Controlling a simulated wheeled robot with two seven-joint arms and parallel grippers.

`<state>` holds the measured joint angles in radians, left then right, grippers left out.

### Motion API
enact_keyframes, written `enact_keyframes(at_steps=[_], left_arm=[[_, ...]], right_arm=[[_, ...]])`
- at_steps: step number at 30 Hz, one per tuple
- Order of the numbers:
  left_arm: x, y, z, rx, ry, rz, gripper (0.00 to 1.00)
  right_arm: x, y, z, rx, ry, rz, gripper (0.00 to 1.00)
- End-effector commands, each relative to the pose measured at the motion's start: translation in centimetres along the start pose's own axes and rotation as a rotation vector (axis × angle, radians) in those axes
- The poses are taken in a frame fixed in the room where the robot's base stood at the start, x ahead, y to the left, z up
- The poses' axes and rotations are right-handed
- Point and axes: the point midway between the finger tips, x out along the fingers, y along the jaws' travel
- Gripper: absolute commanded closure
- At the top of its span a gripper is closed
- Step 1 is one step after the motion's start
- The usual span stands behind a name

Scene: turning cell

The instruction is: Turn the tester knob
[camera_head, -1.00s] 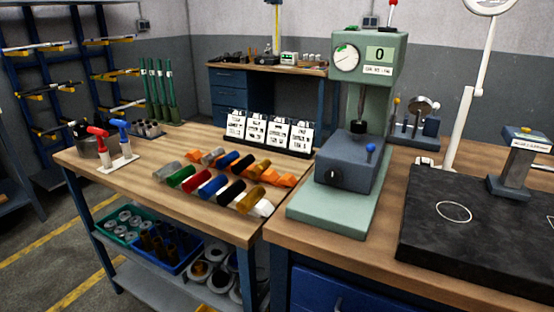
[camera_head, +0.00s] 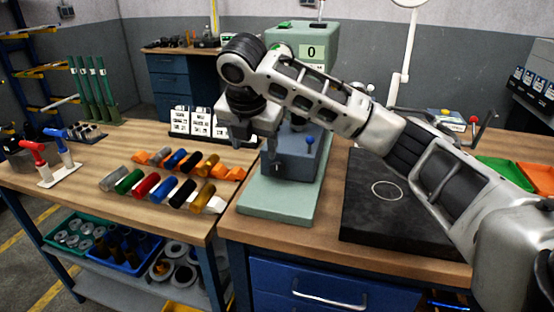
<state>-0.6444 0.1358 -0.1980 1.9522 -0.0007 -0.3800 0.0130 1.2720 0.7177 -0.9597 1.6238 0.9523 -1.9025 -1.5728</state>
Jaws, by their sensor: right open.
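The green tester (camera_head: 301,38) stands on its pale green base plate (camera_head: 275,207) at the front left of the right-hand bench. Its display reads 0. A dark grey block (camera_head: 300,165) sits on the plate, with a blue ball (camera_head: 310,139) on top. The dark knob on the block's front face is not clearly visible; my gripper covers that area. My right gripper (camera_head: 262,157) is open and points down, just in front of the block's left side. I cannot tell if its fingers touch the knob. My left gripper is out of view.
Coloured cylinders (camera_head: 152,186) lie in rows on the left bench, beside white cards (camera_head: 191,122). A black slab (camera_head: 385,205) lies right of the tester, under my right arm. Green and orange trays (camera_head: 505,173) are at the far right.

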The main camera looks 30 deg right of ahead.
Motion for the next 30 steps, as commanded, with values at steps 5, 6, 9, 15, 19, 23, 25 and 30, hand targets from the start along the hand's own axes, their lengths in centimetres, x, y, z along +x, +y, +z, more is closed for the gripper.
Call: enact_keyframes(at_steps=[5, 6, 9, 15, 19, 23, 25, 30], left_arm=[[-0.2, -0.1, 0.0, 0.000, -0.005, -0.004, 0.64], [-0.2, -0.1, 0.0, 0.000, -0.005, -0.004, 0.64], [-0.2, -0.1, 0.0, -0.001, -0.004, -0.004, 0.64], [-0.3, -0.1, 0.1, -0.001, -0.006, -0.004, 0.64], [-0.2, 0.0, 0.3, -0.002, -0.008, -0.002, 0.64], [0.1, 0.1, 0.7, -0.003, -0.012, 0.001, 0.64], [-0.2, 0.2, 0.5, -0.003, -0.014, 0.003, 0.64], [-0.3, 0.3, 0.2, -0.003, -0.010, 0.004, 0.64]], right_arm=[[-3.9, -1.9, 3.1, -0.067, -0.025, -0.073, 0.40], [-4.0, -2.1, 3.3, -0.073, -0.024, -0.080, 0.40], [-3.7, -2.3, 3.4, -0.082, -0.022, -0.086, 0.40], [-0.9, -2.4, 3.2, -0.080, -0.018, -0.085, 0.40], [1.6, -2.7, 3.2, -0.078, -0.016, -0.086, 0.40], [4.5, -2.9, 3.4, -0.077, -0.021, -0.085, 0.40], [5.8, -3.1, 3.6, -0.076, -0.022, -0.087, 0.40], [8.9, -3.3, 3.7, -0.077, -0.024, -0.085, 0.40]])
